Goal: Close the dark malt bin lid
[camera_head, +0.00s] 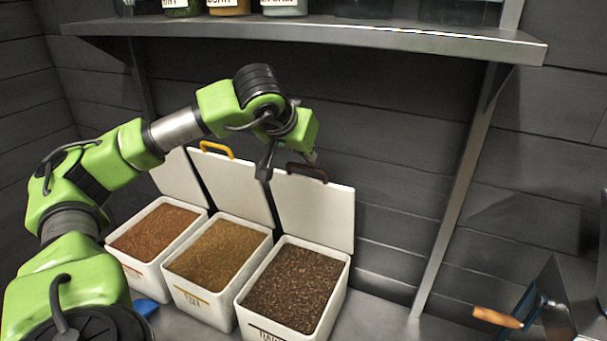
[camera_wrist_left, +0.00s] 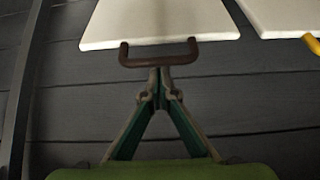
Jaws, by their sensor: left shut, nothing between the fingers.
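The dark malt bin (camera_head: 332,302) is the rightmost of three white bins and is full of dark brown grain. Its white lid (camera_head: 318,212) stands open, leaning up at the back of the bin. A dark brown handle (camera_head: 307,172) sits on the lid's top edge; in the left wrist view the handle (camera_wrist_left: 160,61) hangs from the lid (camera_wrist_left: 160,20). My right gripper is not in view.
Two more open bins stand to the left, one with reddish grain (camera_head: 155,232) and one with tan grain (camera_head: 217,255); the tan one's lid has a yellow handle (camera_head: 217,149). A metal shelf (camera_head: 330,30) with jars is above. A wooden-handled tool (camera_head: 497,317) lies at right.

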